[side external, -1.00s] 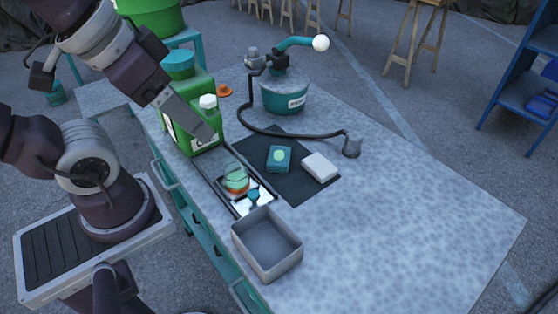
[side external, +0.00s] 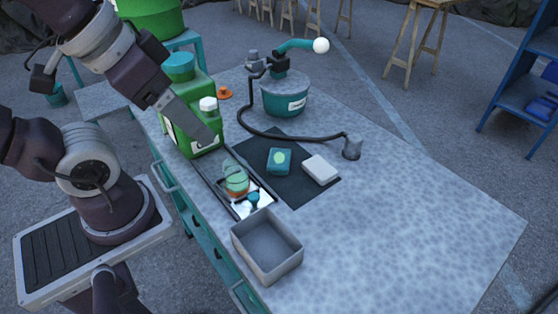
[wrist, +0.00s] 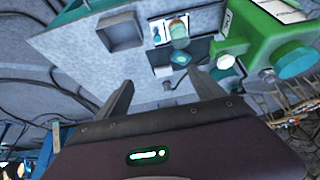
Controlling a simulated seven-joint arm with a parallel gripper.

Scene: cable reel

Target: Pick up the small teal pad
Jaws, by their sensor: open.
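The small teal pad (side external: 279,161) has a light green round spot on top and lies flat on a dark mat (side external: 297,193). It also shows in the wrist view (wrist: 181,59), beyond my fingers and apart from them. My gripper (wrist: 163,95) is open and empty, its two fingers spread wide. In the side view my gripper (side external: 205,132) is up in front of the green container, to the left of the pad, and its fingertips are hard to make out there.
A white block (side external: 320,169) lies right of the pad. A black hose (side external: 290,135) from a teal canister (side external: 285,95) curves behind the mat. A green container (side external: 200,100), a tray with a glass jar (side external: 236,178) and a grey bin (side external: 266,245) stand nearby. The table's right side is clear.

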